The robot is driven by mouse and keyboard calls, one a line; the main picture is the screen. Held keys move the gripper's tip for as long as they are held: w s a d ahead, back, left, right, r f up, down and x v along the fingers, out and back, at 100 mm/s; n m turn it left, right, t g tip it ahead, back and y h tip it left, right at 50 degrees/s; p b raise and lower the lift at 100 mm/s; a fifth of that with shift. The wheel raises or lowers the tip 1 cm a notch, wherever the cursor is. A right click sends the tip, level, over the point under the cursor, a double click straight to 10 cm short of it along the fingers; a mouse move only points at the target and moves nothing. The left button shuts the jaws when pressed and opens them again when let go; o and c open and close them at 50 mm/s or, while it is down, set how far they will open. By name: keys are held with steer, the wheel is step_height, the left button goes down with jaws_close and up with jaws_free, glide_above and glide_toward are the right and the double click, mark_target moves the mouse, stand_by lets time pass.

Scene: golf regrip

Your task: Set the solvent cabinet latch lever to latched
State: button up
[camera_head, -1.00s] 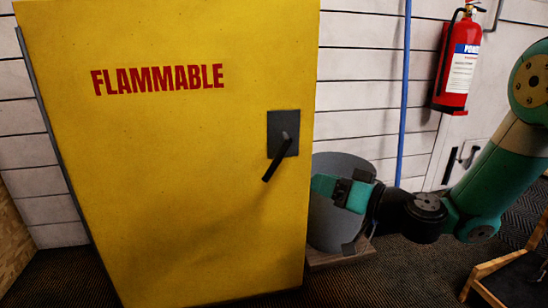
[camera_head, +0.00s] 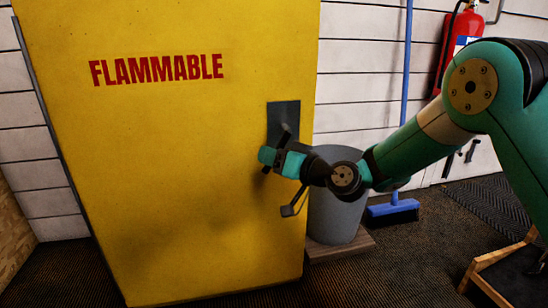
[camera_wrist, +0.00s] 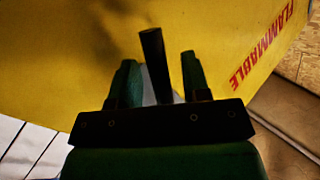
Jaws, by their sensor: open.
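The yellow solvent cabinet (camera_head: 180,190) has red FLAMMABLE lettering and its door looks closed. A dark plate (camera_head: 283,115) on its right side carries the black latch lever (camera_head: 287,131), which is mostly hidden behind my gripper (camera_head: 267,157) in the head view. In the wrist view the dark lever (camera_wrist: 154,60) stands up between the two fingers of my gripper (camera_wrist: 158,75). The fingers are apart, with a gap visible on the lever's right; whether either finger touches it I cannot tell.
A grey bin (camera_head: 338,215) stands on a wooden base (camera_head: 342,247) right of the cabinet, behind my arm. A blue broom (camera_head: 392,210) leans on the white wall beside it. A red fire extinguisher (camera_head: 455,45) hangs at the upper right. A wooden-framed piece (camera_head: 490,268) is at the lower right.

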jaws_close()
